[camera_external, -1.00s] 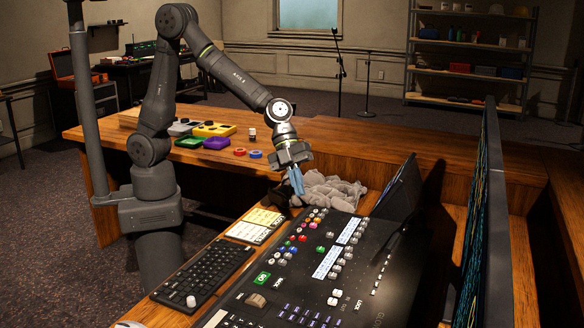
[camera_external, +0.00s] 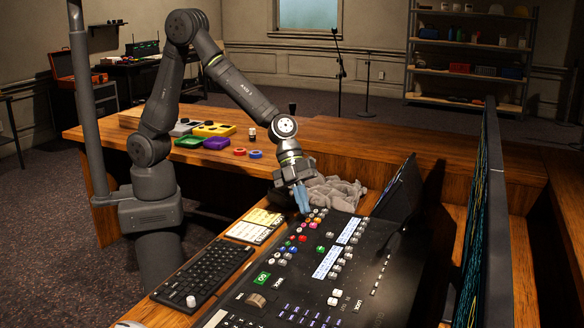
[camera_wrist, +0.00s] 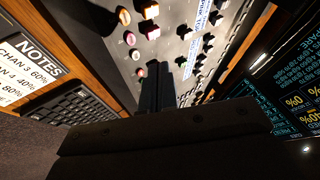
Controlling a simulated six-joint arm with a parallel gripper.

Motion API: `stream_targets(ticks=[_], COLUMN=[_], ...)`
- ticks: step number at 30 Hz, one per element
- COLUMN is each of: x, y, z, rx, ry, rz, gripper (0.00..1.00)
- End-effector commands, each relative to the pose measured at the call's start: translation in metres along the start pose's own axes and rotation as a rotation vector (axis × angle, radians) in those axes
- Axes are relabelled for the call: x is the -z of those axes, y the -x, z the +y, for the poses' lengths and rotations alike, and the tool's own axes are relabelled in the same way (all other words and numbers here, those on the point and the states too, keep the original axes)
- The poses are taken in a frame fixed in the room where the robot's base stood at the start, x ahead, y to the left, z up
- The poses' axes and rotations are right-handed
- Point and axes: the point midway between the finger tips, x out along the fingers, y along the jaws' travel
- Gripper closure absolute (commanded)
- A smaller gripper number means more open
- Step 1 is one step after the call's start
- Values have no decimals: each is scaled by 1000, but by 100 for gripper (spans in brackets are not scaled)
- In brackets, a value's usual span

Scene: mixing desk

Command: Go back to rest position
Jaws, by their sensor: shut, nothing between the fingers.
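My gripper (camera_external: 303,200) is shut and empty, pointing down just above the far end of the mixing desk (camera_external: 262,298). In the wrist view its dark fingers (camera_wrist: 157,84) are together over the desk's panel (camera_wrist: 180,45). Coloured buttons (camera_external: 303,238) and light display strips (camera_external: 327,262) lie on the desk close to the fingertips. I cannot tell whether the fingertips touch the panel.
A crumpled grey cloth (camera_external: 338,193) lies just behind my gripper. A notes sheet (camera_external: 255,225) and a keyboard (camera_external: 203,276) lie to the left. A laptop-like screen (camera_external: 399,187) and a tall monitor (camera_external: 490,215) stand to the right. Coloured trays (camera_external: 212,130) sit on the back table.

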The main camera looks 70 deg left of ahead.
Motion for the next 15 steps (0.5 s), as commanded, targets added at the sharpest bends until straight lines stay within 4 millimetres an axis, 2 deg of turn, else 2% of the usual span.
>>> stream_targets(ticks=[3,7,15], x=[0,0,0], y=[-21,-38,-32], z=[1,0,21], rx=[-4,-3,1], ry=[1,1,1], rz=[0,1,-1], gripper=[100,100,100])
